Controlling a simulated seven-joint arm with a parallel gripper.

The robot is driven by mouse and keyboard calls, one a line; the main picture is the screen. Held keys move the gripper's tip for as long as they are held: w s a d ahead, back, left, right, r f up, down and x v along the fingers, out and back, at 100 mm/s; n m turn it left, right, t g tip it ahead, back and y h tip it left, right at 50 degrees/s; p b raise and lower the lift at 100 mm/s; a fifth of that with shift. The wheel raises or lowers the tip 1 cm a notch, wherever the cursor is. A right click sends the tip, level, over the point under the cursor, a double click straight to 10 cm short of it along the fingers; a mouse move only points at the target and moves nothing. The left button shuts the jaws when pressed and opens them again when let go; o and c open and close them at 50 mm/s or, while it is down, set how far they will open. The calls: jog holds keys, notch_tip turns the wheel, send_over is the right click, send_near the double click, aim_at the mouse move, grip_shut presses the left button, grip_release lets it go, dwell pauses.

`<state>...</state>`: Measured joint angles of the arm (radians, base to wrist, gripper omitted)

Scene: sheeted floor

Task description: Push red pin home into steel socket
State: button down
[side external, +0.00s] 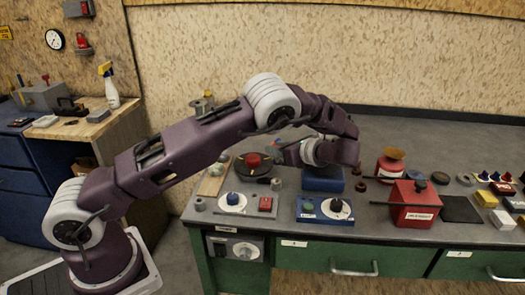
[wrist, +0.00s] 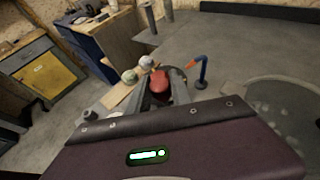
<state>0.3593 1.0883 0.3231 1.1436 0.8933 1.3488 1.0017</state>
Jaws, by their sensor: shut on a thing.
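My gripper (wrist: 163,88) shows in the wrist view with its two grey fingers closed around a rounded red piece, which I take as the red pin (wrist: 158,82). Only its top shows; its lower part is hidden by the fingers and the gripper body. In the side view my gripper (side external: 282,152) points left, low over the bench. A red knob-like piece (side external: 253,160) stands just left of it above a dark round plate (side external: 243,171); I cannot tell if it is the same red piece. I cannot make out the steel socket clearly in either view.
A blue block (side external: 322,181) stands under my wrist. Dial panels (side external: 233,203) lie at the front edge. A red box (side external: 413,203) and several small parts fill the right. A blue post with an orange arm (wrist: 202,72) stands right of my fingers.

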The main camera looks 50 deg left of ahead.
jog(key=shift+f, duration=2.9)
jog(key=shift+f, duration=0.15)
jog(key=shift+f, duration=0.25)
jog(key=shift+f, duration=1.5)
jog(key=c, duration=1.1)
grip_release()
